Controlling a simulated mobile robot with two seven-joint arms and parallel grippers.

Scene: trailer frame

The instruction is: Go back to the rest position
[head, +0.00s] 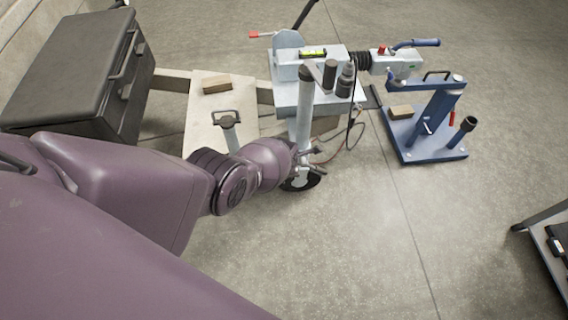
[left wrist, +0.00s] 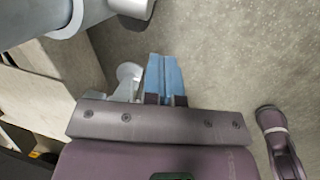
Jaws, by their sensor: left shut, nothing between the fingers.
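My left arm reaches in from the left in the head view, and its gripper (head: 316,157) is beside the lower part of the grey jockey-wheel post (head: 304,112), partly hidden by the wrist. In the left wrist view the two blue fingers (left wrist: 164,76) lie together with nothing between them. A thick grey cylinder (left wrist: 50,18) passes close by at the upper left of that view. I cannot tell whether the gripper touches the post. My right gripper is in neither view.
The jockey wheel (head: 300,183) is just below the gripper. A black toolbox (head: 75,75) stands at the left, and a blue stand (head: 428,130) at the right. A dark-topped cart (head: 556,240) shows at the right edge. The floor in front is clear.

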